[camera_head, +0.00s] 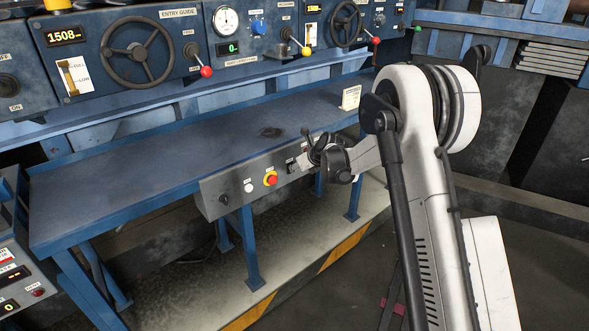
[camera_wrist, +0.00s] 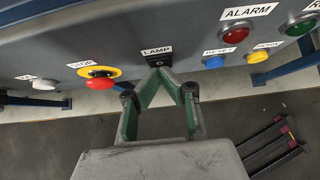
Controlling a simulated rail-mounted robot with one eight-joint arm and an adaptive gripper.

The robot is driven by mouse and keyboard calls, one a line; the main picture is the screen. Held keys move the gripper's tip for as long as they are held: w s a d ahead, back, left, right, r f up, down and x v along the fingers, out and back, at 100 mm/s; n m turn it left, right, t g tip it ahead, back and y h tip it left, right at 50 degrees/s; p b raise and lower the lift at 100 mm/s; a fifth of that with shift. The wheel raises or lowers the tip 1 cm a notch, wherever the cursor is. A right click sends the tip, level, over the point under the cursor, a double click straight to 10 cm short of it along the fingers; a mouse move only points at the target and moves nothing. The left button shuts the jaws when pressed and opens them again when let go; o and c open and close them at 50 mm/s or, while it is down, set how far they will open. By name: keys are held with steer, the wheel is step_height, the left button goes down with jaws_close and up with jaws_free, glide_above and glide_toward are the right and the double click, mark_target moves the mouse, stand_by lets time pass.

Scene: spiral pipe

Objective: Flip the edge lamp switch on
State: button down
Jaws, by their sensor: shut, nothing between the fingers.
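The lamp switch (camera_wrist: 158,61) is a small black part under a "LAMP" label on the grey edge panel, in the middle of the wrist view. My gripper (camera_wrist: 160,70) is shut and empty, its green-lined fingers converging right at the switch's lower edge. The fingertips partly cover the switch, so I cannot tell its position or whether they touch it. In the head view my gripper (camera_head: 312,158) is at the front of the edge panel (camera_head: 212,206), right of the emergency stop, and hides part of the panel.
The red emergency stop (camera_wrist: 100,78) and a white button (camera_wrist: 44,84) are left of the switch. A red alarm lamp (camera_wrist: 236,34), blue button (camera_wrist: 214,62) and yellow button (camera_wrist: 257,56) are to its right. The blue bench top (camera_head: 170,165) is mostly clear.

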steer(key=d+f+v, duration=0.1)
steer(key=v, duration=1.2)
steer(key=shift+s, duration=0.35)
steer(key=shift+a+f, duration=0.1)
